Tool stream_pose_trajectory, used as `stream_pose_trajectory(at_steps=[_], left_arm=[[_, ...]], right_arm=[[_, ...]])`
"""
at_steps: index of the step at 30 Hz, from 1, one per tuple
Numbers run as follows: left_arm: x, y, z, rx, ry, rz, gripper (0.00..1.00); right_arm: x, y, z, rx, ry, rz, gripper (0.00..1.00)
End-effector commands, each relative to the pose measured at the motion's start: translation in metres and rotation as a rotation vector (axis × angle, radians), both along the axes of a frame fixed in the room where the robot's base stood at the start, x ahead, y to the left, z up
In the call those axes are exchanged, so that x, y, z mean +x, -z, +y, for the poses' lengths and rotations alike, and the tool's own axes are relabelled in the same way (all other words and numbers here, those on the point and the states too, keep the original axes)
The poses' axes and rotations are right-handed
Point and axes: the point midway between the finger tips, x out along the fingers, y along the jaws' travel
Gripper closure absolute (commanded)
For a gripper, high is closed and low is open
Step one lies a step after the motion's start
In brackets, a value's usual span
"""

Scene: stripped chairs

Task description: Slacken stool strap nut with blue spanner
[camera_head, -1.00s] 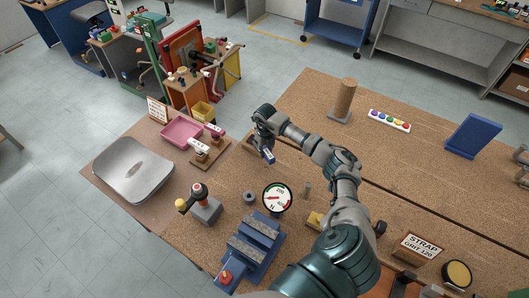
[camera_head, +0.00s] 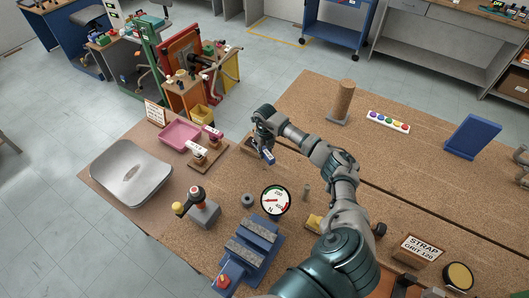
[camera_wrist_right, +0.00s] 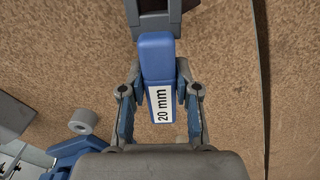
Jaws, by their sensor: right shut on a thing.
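My right gripper (camera_head: 265,148) is shut on a blue tool, taken to be the blue spanner (camera_head: 267,156). In the right wrist view the fingers (camera_wrist_right: 160,105) grip both sides of its blue handle (camera_wrist_right: 156,65), which has a white "20 mm" label. The handle's far end meets or overlaps a dark grey part (camera_wrist_right: 165,20); I cannot tell whether they touch, and no spanner jaw shows clearly. I cannot make out a stool strap or its nut. My left gripper is not in view.
A grey seat shell (camera_head: 132,172), pink tray (camera_head: 180,134), dial gauge (camera_head: 275,201) and blue vise (camera_head: 252,243) stand on the cork-brown bench. A grey ring (camera_head: 247,200) lies near the gauge. A wooden cylinder (camera_head: 342,98) stands at the back. Bare bench lies right of the gripper.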

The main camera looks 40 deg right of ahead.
Motion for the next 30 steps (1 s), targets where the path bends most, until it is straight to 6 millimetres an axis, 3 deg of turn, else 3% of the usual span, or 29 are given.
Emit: stream_pose_trajectory(at_steps=[12, 30], left_arm=[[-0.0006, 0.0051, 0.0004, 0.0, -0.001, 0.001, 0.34], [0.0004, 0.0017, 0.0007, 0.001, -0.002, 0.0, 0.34]], right_arm=[[0.0116, -0.0034, -0.0046, -0.004, 0.039, -0.012, 1.0], [0.012, -0.0045, -0.0017, -0.001, 0.072, -0.008, 1.0]])
